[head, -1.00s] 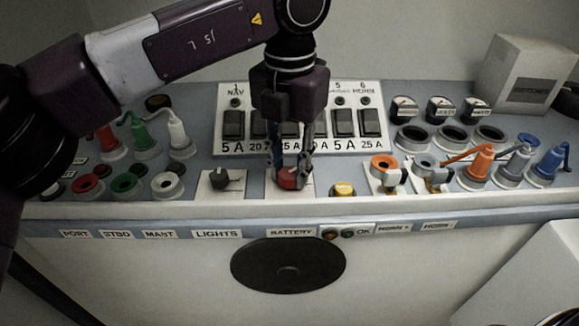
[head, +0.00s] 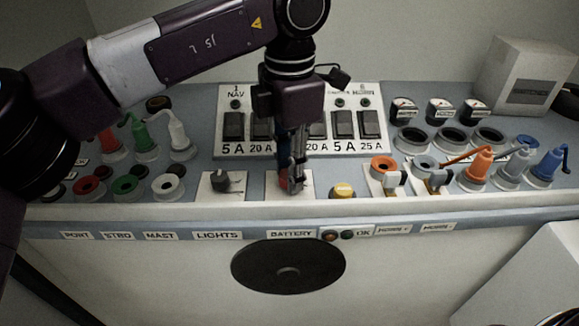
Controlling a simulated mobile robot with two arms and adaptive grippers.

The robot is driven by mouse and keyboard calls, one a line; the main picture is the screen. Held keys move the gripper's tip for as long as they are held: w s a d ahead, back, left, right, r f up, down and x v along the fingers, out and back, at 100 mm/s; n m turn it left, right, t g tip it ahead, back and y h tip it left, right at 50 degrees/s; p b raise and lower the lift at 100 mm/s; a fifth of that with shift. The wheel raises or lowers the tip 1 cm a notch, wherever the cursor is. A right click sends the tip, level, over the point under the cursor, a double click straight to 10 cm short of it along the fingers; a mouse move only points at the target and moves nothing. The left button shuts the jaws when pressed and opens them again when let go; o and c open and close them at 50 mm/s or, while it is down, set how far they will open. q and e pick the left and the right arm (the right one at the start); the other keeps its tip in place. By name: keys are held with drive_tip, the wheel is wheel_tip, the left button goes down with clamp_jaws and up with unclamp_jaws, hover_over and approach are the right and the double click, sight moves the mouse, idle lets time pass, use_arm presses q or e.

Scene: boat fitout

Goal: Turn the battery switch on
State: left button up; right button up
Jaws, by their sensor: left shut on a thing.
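The battery switch is a red knob (head: 283,189) on a white plate (head: 272,180), above the BATTERY label (head: 291,233). Only a little red shows, as my left gripper (head: 296,188) covers most of it. My left gripper comes down from above with its fingers shut on the knob, turned edge-on to the camera. Which way the knob points is hidden. My right gripper is not in view.
The black lights knob (head: 222,182) is just left, and a yellow button (head: 342,190) just right. A breaker panel (head: 372,98) stands behind my gripper. Coloured plugs and sockets (head: 128,185) fill both sides. A grey box (head: 524,75) is at the back right.

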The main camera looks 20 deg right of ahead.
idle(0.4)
use_arm(q)
drive_tip(key=o, duration=1.2)
drive_tip(key=shift+c, duration=0.2)
wheel_tip(320, 180, up, 12)
